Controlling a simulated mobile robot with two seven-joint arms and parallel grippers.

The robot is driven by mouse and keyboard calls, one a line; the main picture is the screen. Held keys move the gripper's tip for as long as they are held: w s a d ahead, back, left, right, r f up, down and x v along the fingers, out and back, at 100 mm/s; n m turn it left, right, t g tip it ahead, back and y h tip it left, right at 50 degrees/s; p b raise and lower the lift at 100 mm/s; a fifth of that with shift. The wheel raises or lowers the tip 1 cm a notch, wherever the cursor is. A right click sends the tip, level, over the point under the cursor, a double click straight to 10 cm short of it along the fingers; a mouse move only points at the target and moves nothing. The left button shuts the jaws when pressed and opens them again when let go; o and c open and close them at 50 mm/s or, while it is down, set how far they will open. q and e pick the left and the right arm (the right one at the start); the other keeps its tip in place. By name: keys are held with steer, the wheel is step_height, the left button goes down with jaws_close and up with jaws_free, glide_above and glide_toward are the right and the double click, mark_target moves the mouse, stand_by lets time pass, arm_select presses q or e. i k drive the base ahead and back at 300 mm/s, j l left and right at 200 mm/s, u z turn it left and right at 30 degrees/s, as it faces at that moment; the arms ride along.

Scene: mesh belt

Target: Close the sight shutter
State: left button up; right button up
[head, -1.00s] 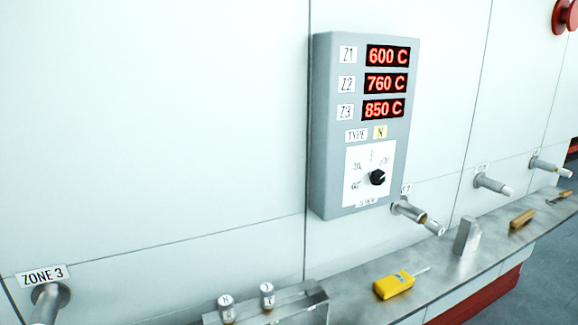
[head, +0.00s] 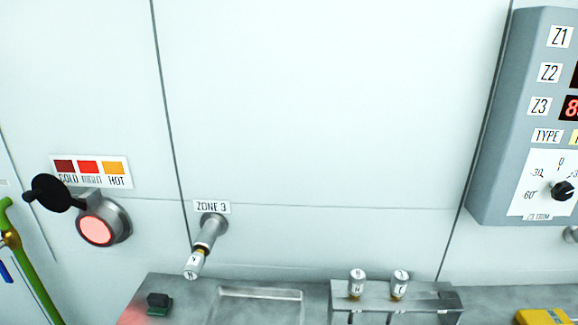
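The sight shutter (head: 52,193) is a black round disc with a small tab at its left, at the left of the head view. It is swung aside to the upper left of the round sight port (head: 96,229). The port has a grey metal rim and its glowing pink-red glass is uncovered. A card (head: 91,171) with dark red, red and orange patches, marked COLD, RIGHT and HOT, is on the wall just above. Neither of my grippers is in view.
A metal shelf (head: 250,312) runs along the wall below, with a rack (head: 440,299) holding two labelled plugs. A ZONE 3 tube (head: 209,233) sticks out right of the port. A green pipe (head: 32,270) stands at far left. A control box (head: 500,150) is at right.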

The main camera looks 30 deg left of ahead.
mark_target(51, 193)
steer(key=u, duration=1.65)
